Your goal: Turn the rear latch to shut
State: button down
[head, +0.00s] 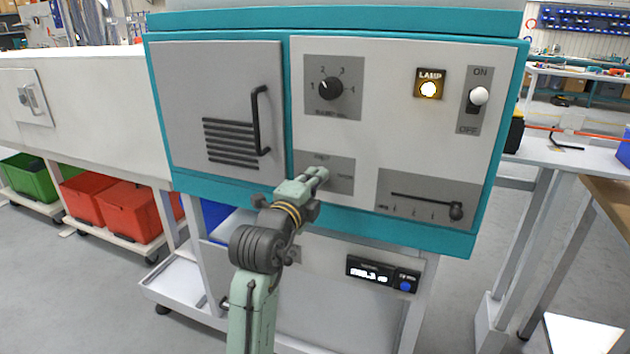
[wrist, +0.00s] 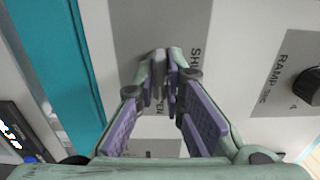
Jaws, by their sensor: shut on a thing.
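The latch plate (head: 340,178) is a grey panel low in the middle of the teal-edged cabinet front. In the head view my gripper (head: 318,176) covers the latch and part of the lettering. In the wrist view the plate (wrist: 135,30) shows partly hidden lettering, "SH" and "EN". The latch handle (wrist: 159,58) is a small grey lever that stands out from the plate. My gripper (wrist: 162,80) is shut on this handle, with its fingertips on either side. The handle's exact angle is hard to tell.
Around the plate are a rotary dial (head: 331,88), a lit lamp (head: 428,89), a toggle switch (head: 478,96), a slider (head: 456,210) and a door with a black handle (head: 258,120). A display unit (head: 382,273) sits below. Red bins (head: 130,208) stand at left.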

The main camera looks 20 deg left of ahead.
jog(key=shift+n, duration=0.3)
jog(key=shift+d+r+n+p, duration=0.15)
jog(key=shift+n+p, duration=0.5)
jog(key=shift+n, duration=3.65)
jog(key=shift+a+r+n+p, duration=0.1)
jog(key=shift+n+p, duration=0.5)
jog(key=shift+n, duration=3.7)
jog(key=c, duration=1.7)
grip_release()
jog(key=shift+w, duration=0.1)
jog(key=shift+f, duration=0.1)
